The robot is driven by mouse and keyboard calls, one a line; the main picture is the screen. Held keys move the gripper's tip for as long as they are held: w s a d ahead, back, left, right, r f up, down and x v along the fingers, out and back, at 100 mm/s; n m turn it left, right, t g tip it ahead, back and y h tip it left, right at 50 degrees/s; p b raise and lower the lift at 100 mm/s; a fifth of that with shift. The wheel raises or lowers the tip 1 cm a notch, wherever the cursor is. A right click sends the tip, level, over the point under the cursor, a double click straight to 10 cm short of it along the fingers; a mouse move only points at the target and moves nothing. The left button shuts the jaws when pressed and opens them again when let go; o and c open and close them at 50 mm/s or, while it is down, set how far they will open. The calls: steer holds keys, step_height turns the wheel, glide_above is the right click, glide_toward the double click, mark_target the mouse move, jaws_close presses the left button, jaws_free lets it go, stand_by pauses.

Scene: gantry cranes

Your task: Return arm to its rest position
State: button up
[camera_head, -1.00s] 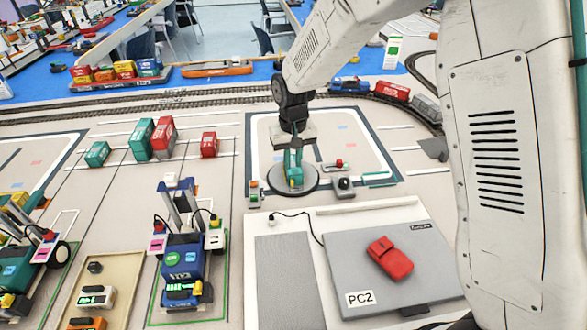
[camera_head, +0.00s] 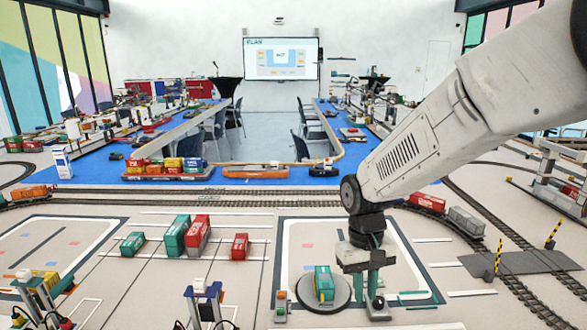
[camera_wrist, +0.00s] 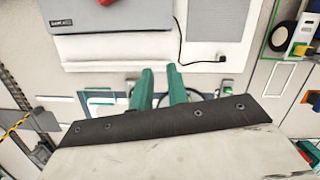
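My gripper (camera_head: 366,294) hangs at the end of my arm in the head view, fingers pointing down, beside and to the right of a round grey turntable (camera_head: 341,296). A small green container (camera_head: 323,283) sits on the turntable, left of the fingers. In the wrist view my gripper (camera_wrist: 159,70) shows two green fingers with a narrow gap between them. Nothing is held in that gap. My arm reaches in from the upper right of the head view.
Green (camera_head: 175,236) and red (camera_head: 241,246) containers stand on the marked floor to the left. Railway track with a red wagon (camera_head: 427,202) runs behind and right. A grey laptop-like panel (camera_wrist: 112,15) lies at the top of the wrist view. A blue-topped layout stands further back.

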steer(key=s+d+r+t, duration=0.1)
steer(key=s+d+r, duration=0.3)
steer(key=s, duration=0.3)
steer(key=s+d+r+m+t, duration=0.1)
steer(key=s+d+r, duration=0.2)
steer(key=s+r, duration=0.2)
steer(key=s+d+r+m+t, duration=0.1)
steer(key=s+d+r, duration=0.3)
steer(key=s, duration=0.5)
steer(key=shift+s+d+r+t+y, duration=0.2)
steer(key=shift+s+d+t+y, duration=0.1)
steer(key=shift+s, duration=0.1)
